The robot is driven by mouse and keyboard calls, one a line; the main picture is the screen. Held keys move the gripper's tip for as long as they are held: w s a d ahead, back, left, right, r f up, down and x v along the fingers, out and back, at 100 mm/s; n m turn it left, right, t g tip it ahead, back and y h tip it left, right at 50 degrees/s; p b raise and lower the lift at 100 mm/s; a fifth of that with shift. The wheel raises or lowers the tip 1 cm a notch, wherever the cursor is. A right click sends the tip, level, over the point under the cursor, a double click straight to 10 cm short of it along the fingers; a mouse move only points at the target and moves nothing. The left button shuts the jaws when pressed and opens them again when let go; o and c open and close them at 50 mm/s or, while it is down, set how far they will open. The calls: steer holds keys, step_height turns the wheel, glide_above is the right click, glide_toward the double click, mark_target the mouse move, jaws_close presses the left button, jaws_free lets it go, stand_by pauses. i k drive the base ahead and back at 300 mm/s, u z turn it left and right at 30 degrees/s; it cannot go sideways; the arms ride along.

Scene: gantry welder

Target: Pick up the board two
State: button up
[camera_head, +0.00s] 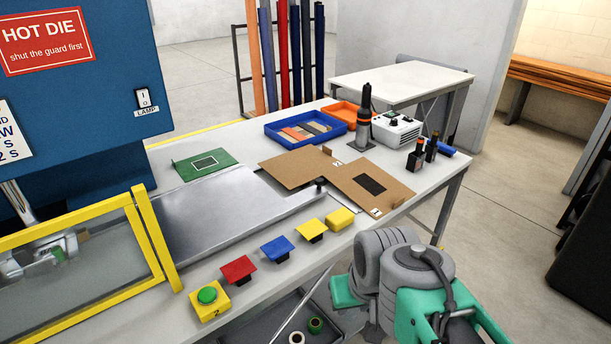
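Two brown boards lie on the grey workbench, side by side and close together or slightly overlapping. The right brown board (394,188) has a dark rectangle in its middle, a small white label at its front corner and a small upright tab. A green board (190,166) with a dark, white-edged rectangle lies further left. My arm shows at the lower right, in front of the bench; no gripper fingers can be made out.
A metal plate (215,205) lies left of the boards. Blue tray (290,139), black-orange tool (365,115), white box (398,130) and small bottles (416,160) stand behind.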

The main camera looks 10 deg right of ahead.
mark_target(293, 169)
steer(key=k, duration=0.85)
steer(key=z, duration=0.9)
steer(key=i, duration=0.85)
steer(key=z, duration=0.45)
steer(key=i, duration=0.9)
steer(key=u, duration=0.75)
steer(key=i, duration=0.7)
steer(key=u, duration=1)
steer(key=i, duration=0.2)
steer(key=u, duration=0.2)
